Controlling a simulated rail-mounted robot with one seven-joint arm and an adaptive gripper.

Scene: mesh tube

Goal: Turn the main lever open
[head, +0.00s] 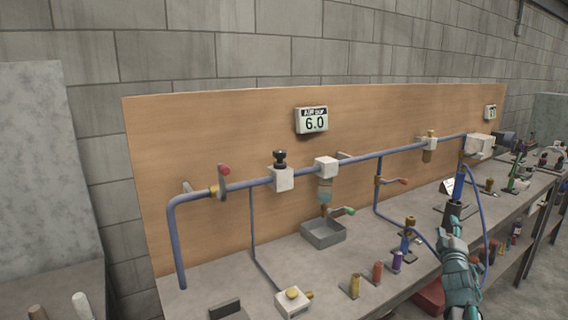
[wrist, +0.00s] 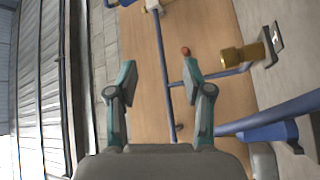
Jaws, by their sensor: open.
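A lever with a red tip (head: 224,171) stands upright at the left end of the blue pipe, beside a brass fitting (head: 214,191). A second red-tipped lever (head: 395,181) lies sideways on a drop pipe right of centre. No label shows which is the main lever. My gripper (head: 453,238) is at the right over the bench, far from the left lever. In the wrist view my gripper (wrist: 159,74) is open and empty. A red knob (wrist: 185,51) shows beyond the right fingertip, its stem partly hidden; I cannot tell which lever it belongs to.
A wooden backboard (head: 220,125) carries the pipe and a display (head: 312,120) reading 6.0. Several small fittings stand along the bench front. A brass fitting (wrist: 243,55) shows right of my fingers.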

